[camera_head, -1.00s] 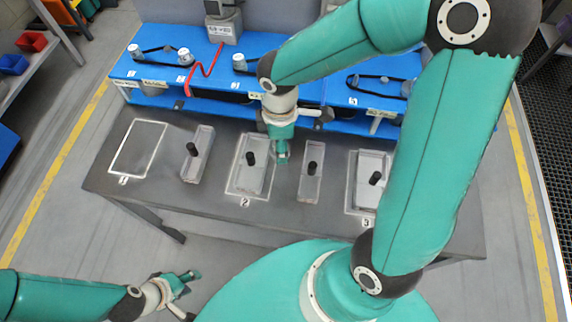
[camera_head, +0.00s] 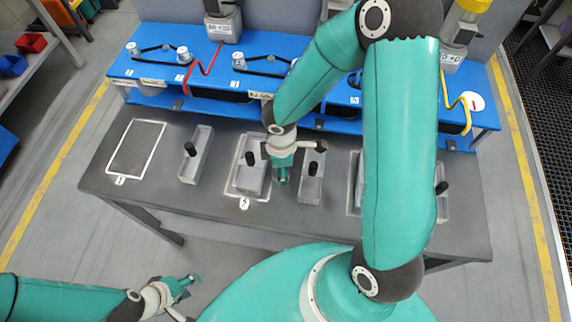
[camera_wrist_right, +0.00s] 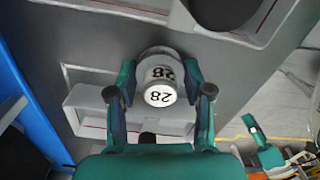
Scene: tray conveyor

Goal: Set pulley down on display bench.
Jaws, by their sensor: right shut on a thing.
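The pulley is a silver cylinder (camera_wrist_right: 160,84) marked 28, between the fingers of my right gripper (camera_wrist_right: 160,95) in the right wrist view. My right gripper (camera_head: 282,178) is shut on it, over the dark grey bench (camera_head: 215,216) between two trays; the pulley is hardly visible in the head view. I cannot tell its height above the bench. The bench has a white outline marked 1 (camera_head: 112,174) with nothing inside. My left gripper (camera_head: 186,296) is open and empty, low at the front left.
Grey trays with black knobs stand on the bench, among them the left tray (camera_head: 188,172), the tray in outline 2 (camera_head: 240,184) and the tray right of it (camera_head: 310,188). A blue bench (camera_head: 150,70) with belts and cables runs behind. My right arm hides part of outline 3.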

